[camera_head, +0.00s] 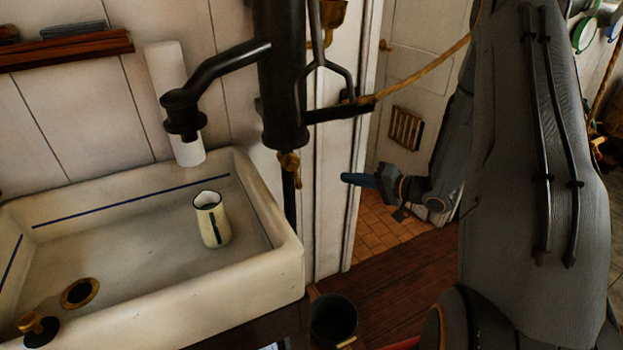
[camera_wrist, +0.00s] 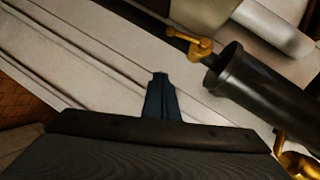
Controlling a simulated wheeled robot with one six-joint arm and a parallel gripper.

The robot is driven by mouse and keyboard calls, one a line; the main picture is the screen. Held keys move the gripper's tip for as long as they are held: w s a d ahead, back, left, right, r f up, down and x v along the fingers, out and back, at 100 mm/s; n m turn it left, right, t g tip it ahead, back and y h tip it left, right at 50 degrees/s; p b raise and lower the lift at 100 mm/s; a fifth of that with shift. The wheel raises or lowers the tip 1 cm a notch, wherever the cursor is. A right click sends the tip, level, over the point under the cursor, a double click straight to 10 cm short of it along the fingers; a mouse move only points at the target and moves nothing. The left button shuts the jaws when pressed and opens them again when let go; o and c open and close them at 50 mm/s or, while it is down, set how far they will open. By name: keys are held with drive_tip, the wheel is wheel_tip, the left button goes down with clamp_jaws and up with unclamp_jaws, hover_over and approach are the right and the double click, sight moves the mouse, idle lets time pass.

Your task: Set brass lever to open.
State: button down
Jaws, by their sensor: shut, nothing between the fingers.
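The brass lever (camera_head: 289,162) is a small golden handle at the lower end of the black pump (camera_head: 283,85), to the right of the sink. In the wrist view the lever (camera_wrist: 192,42) sits beside the pump's open round end, above and right of my fingers. My gripper (camera_head: 346,178) has blue fingers, which are shut and empty. It is to the right of the lever, apart from it, in front of the door frame. In the wrist view the fingertips (camera_wrist: 160,76) point up toward the pale wall boards and touch nothing.
A white sink (camera_head: 270,262) holds a cream jug (camera_head: 211,222) and a brass drain (camera_head: 80,292). A black spout (camera_head: 215,75) reaches over it. A dark bucket (camera_head: 333,318) stands below. The doorway floor looks clear.

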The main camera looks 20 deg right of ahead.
drive_tip(key=s+m+y, duration=0.1)
drive_tip(key=s+y, duration=0.1)
drive_tip(key=s, duration=0.1)
drive_tip(key=p, duration=0.5)
approach(296, 176)
drive_tip(key=shift+w+a+f, duration=1.25)
drive_tip(key=shift+w+f, duration=0.15)
drive_tip(key=shift+w, duration=1.5)
drive_tip(key=shift+y, duration=0.3)
drive_tip(key=shift+a+f+m+t+y+b, duration=0.3)
drive_tip(key=shift+a+m+b, duration=0.2)
drive_tip(key=shift+a+b, duration=0.1)
